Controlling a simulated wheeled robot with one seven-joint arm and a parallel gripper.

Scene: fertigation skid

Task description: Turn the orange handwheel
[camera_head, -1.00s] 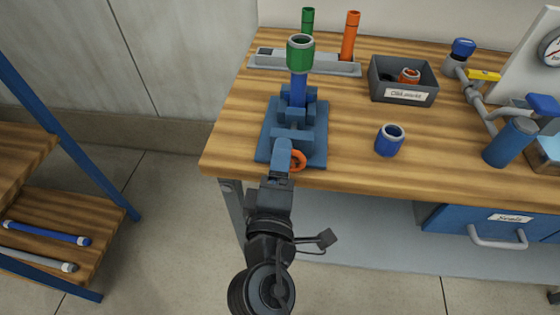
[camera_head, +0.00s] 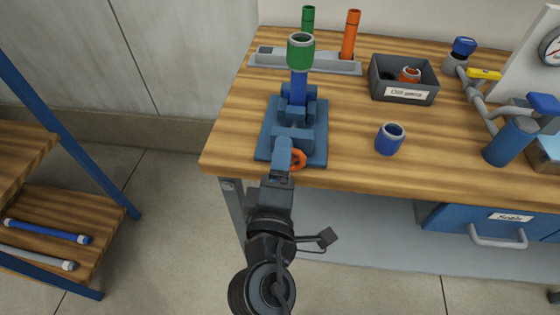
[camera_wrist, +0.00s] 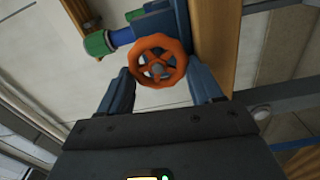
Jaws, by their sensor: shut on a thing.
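The orange handwheel (camera_wrist: 158,60) is on the front of a blue vise (camera_head: 313,148) at the near edge of the wooden bench. In the wrist view it sits between the two fingers of my gripper (camera_wrist: 165,85), which is shut on it. In the head view my gripper (camera_head: 283,160) hides most of the handwheel, and only its right part (camera_head: 299,160) shows. The vise holds an upright blue tube (camera_head: 299,88) topped by a green collar (camera_head: 300,52).
A blue cup-like part (camera_head: 390,139) stands on the bench right of the vise. Behind it is a grey bin (camera_head: 404,95) with an orange part inside. A grey rack (camera_head: 330,65) holds green and orange tubes. Blue-handled piping (camera_head: 485,100) stands at the right.

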